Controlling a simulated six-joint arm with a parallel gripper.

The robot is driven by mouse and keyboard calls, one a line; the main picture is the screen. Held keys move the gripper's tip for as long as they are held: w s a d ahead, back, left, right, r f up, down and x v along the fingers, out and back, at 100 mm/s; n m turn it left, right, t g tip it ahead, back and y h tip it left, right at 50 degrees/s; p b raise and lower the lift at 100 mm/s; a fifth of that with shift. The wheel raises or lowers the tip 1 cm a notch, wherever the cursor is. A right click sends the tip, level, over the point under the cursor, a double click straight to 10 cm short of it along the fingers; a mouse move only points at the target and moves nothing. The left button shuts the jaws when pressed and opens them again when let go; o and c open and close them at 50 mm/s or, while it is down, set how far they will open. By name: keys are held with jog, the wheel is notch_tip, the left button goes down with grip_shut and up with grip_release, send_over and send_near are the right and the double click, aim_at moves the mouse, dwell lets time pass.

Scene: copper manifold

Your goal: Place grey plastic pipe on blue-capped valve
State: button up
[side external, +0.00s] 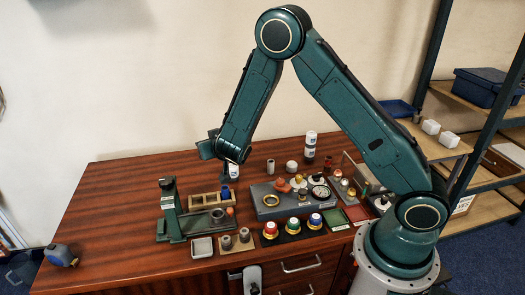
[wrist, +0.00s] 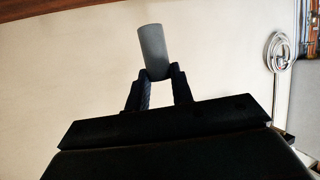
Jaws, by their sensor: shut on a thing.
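My gripper (wrist: 160,74) is shut on a grey plastic pipe (wrist: 153,48), a plain cylinder that stands out beyond the fingertips, slightly tilted in the wrist view. In the side view my gripper (side external: 207,147) is raised above the back of the table, turned toward the left; the held pipe cannot be made out there. A blue-topped piece (side external: 315,219) stands at the right end of a row of colour-capped pieces. Another blue piece (side external: 225,192) stands in a wooden tray. I cannot tell which is the blue-capped valve. Both are apart from the gripper.
A green press-like fixture (side external: 169,205) stands left of the wooden tray (side external: 203,200). A grey block (side external: 262,203) holds several fittings. Grey cylinders (side external: 226,243) stand on a small board in front. A tape measure (side external: 61,256) lies front left.

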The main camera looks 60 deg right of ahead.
jog(key=s+d+f+m+g+h, duration=0.2)
jog(key=s+d+m+h, duration=0.1)
jog(key=s, duration=0.3)
notch_tip(320, 180, up, 8)
jog(key=m+g+h, duration=0.4)
jog(key=m+g, duration=1.1)
jog(key=g, duration=0.1)
send_over(312, 219)
jog(key=shift+f, duration=0.1)
notch_tip(312, 219, down, 16)
jog(key=shift+n+t, duration=0.3)
jog(key=shift+f, duration=0.1)
jog(key=shift+d+f, duration=0.1)
jog(key=shift+f, duration=1.8)
